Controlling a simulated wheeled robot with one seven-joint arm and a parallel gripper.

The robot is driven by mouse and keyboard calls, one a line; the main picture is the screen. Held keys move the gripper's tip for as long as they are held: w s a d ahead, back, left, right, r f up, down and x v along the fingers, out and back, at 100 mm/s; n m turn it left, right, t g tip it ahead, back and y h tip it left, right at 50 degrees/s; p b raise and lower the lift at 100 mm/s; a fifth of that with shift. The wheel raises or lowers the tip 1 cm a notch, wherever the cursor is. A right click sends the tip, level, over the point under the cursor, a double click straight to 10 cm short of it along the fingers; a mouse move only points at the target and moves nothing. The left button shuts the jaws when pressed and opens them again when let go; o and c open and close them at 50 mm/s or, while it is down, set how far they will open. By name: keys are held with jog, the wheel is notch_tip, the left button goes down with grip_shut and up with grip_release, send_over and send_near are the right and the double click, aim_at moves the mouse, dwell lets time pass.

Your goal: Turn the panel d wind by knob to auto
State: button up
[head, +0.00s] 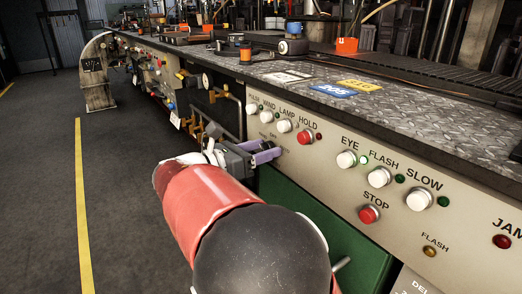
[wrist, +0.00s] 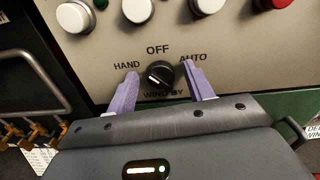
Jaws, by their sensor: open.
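The wind by knob (wrist: 160,73) is a small black rotary knob on the beige panel (wrist: 235,65). HAND is printed at its upper left, OFF above, AUTO at its upper right and WIND BY below. A pale mark shows on its face, but I cannot tell surely which label it points to. My gripper (wrist: 159,71) is open, with one purple finger left of the knob and one right, and visible gaps on both sides. In the head view my gripper (head: 274,150) is at the panel's lower left, and the knob cannot be made out there.
White buttons (wrist: 135,9) and a red button (wrist: 270,3) line the panel above the knob. Farther right in the head view are a red STOP button (head: 369,214) and more white buttons. The floor (head: 120,220) at left is clear.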

jog(key=c, duration=1)
jog(key=shift+m, duration=0.3)
jog(key=m, duration=0.3)
jog(key=shift+m+p, duration=0.3)
jog(key=shift+s+f+m+b, duration=0.1)
jog(key=shift+m+b, duration=1.85)
jog(key=shift+m, duration=1.5)
jog(key=shift+f+m+b, duration=0.1)
jog(key=shift+m+b, duration=1.85)
jog(key=shift+m, duration=1.5)
jog(key=shift+r, duration=0.1)
